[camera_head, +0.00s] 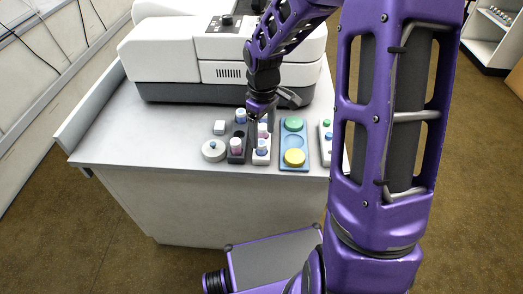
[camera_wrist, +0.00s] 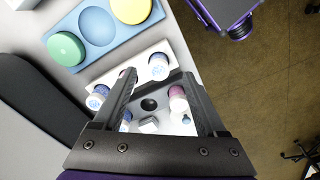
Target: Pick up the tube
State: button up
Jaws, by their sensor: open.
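Several small tubes stand upright in two racks on the bench; I cannot tell which one the task names. The dark rack (camera_head: 236,157) holds a pink-capped tube (camera_head: 237,146) at its front and a blue-topped tube (camera_head: 240,116) at its back. The white rack (camera_head: 261,160) to its right holds a front tube (camera_head: 262,147) and more behind. My gripper (camera_head: 262,106) is above the back of the racks. In the wrist view my gripper (camera_wrist: 159,75) is open and empty. Its fingers frame the dark rack's empty hole (camera_wrist: 150,104), and the pink tube (camera_wrist: 178,98) shows beside the right finger.
A blue tray (camera_head: 294,145) with a green disc (camera_head: 293,123) and a yellow disc (camera_head: 294,158) lies right of the racks. A white round piece (camera_head: 213,150) and small block (camera_head: 219,128) lie left. The bench's left front is clear.

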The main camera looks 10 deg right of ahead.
aim_at(262, 142)
jog(key=f, duration=0.3)
jog(key=f+b, duration=0.1)
jog(key=f, duration=0.1)
jog(key=shift+w+a, duration=0.1)
jog(key=shift+w, duration=0.15)
grip_shut()
